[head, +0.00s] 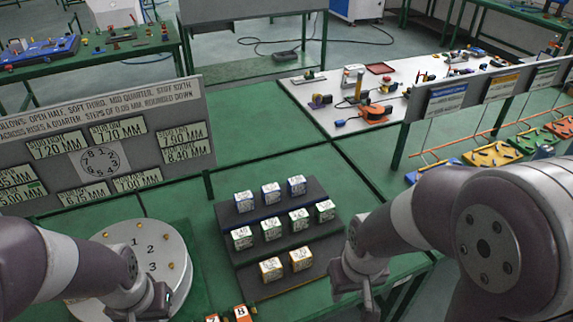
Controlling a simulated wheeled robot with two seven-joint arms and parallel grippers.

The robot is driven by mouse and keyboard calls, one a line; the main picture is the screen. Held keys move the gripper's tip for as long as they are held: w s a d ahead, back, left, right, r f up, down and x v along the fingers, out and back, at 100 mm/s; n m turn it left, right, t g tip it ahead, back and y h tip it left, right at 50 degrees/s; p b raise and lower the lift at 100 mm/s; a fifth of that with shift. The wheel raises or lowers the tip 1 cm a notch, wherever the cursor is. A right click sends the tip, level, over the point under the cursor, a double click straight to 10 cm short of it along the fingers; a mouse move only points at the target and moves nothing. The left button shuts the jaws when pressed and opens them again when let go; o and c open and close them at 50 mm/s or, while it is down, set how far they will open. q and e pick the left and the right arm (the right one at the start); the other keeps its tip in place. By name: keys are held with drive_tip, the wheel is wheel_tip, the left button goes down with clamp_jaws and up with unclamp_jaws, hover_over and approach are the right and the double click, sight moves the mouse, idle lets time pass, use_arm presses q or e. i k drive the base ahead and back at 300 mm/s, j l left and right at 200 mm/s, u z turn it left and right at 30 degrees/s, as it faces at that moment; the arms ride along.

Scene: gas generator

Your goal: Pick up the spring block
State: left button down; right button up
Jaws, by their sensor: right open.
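Several small white labelled blocks stand on a dark stepped rack (325,237). Three blue-edged ones (271,193) are on the top step, several green-edged ones (272,229) on the middle step, and two yellow-edged ones, a left one (271,269) and a right one (301,258), on the bottom step. Their print is too small to read, so I cannot tell which is the spring block. My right gripper (355,300) is open, pointing down beside the rack's right front end, apart from the blocks. My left gripper (138,310) is over the round numbered dial; its fingers are unclear.
The white dial (170,240) stands left of the rack. Orange number blocks, including an 8 (242,314), lie at the front edge. A sign board (100,100) with printed values stands behind the dial. A white panel with tools (330,118) lies farther back. Green table is clear behind the rack.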

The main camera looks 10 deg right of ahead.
sight(297, 185)
drive_tip(key=i+l+z, duration=0.2)
drive_tip(key=z, duration=0.2)
drive_tip(key=i+l+z, duration=0.25)
drive_tip(key=z, duration=0.2)
drive_tip(key=i+l+z, duration=0.25)
drive_tip(key=z, duration=0.15)
drive_tip(key=i, duration=0.05)
